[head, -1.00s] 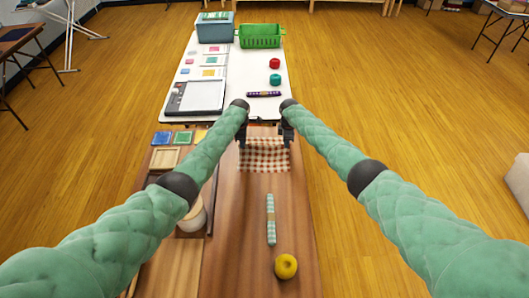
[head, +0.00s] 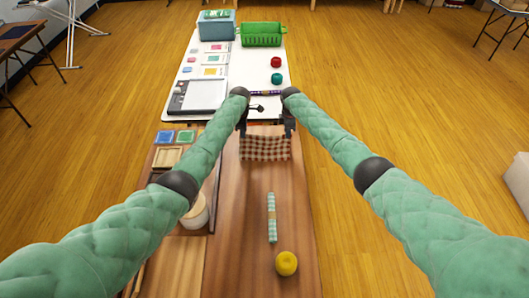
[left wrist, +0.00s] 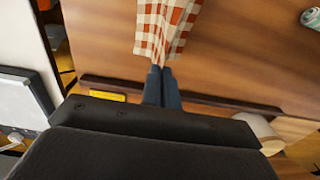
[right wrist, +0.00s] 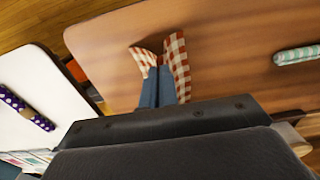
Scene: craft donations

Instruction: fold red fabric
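The red and white checked fabric (head: 265,148) is at the far end of the wooden table, its far edge lifted and its near face in shade. My left gripper (head: 241,134) is shut on its far left corner. My right gripper (head: 289,134) is shut on its far right corner. In the left wrist view the fabric (left wrist: 165,28) runs from the fingertips (left wrist: 160,72). In the right wrist view the fabric (right wrist: 178,62) is bent at the fingertips (right wrist: 159,72). Whether its near edge touches the table is unclear.
A rolled pale green checked fabric (head: 271,217) and a yellow ball (head: 286,263) lie on the near table. Beyond is a white table (head: 240,108) with a purple roll (head: 267,93), a green basket (head: 261,34) and a blue bin (head: 215,26).

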